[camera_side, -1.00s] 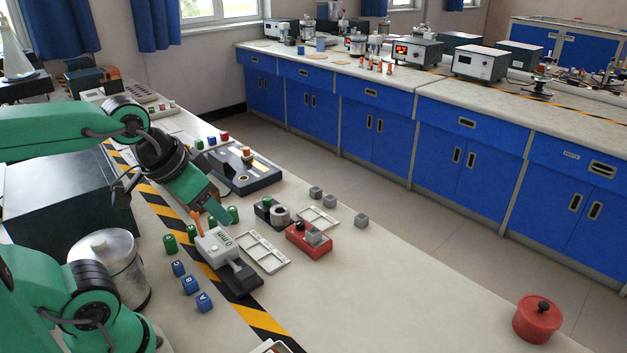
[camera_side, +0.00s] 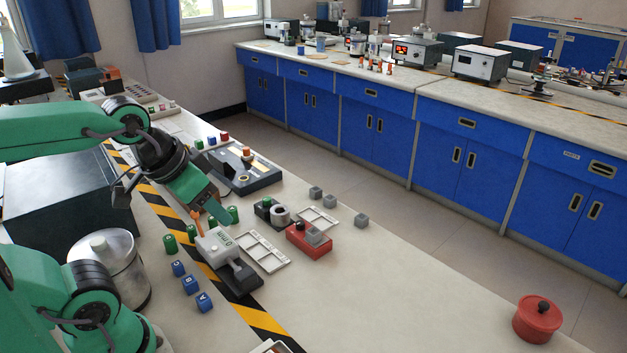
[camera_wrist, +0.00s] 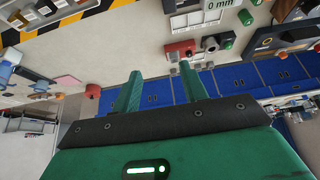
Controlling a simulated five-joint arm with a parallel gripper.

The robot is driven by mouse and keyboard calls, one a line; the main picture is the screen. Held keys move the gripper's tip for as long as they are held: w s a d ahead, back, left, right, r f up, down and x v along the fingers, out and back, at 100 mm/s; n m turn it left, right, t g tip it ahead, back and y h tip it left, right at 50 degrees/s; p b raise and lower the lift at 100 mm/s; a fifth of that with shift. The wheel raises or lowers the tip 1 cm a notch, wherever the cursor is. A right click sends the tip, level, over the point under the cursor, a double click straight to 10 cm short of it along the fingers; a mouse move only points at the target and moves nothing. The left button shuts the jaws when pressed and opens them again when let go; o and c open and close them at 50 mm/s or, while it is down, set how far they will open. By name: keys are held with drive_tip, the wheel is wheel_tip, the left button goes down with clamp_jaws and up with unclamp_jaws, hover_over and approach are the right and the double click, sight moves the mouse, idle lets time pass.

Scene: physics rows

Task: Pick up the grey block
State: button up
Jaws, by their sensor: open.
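Several small grey blocks show in the side view. Two sit close together on the bench, one at the back (camera_side: 315,193) and one just in front of it (camera_side: 330,201). Another grey block (camera_side: 361,220) lies apart to the right. I cannot tell which one the task means. My gripper (camera_side: 217,212) is left of all of them, above the bench near the white gauge. In the wrist view my gripper (camera_wrist: 158,86) has its two green fingers apart, with nothing between them.
The white gauge (camera_side: 215,246) stands below my gripper. A white divided tray (camera_side: 262,252) lies between it and the red fixture. A red pot (camera_side: 537,319) stands at the far right.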

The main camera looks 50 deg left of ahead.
drive_tip(key=shift+o, duration=1.1)
drive_tip(key=shift+w+r, duration=0.1)
drive_tip(key=shift+w, duration=0.05)
drive_tip(key=g, duration=0.5)
hover_over(313, 230)
wheel_tip(313, 230, down, 12)
drive_tip(key=shift+d+f, duration=0.1)
drive_tip(key=shift+f, duration=0.15)
drive_tip(key=shift+w+f+g, duration=0.1)
drive_tip(key=shift+f+g, duration=0.2)
drive_tip(key=shift+f, duration=1.4)
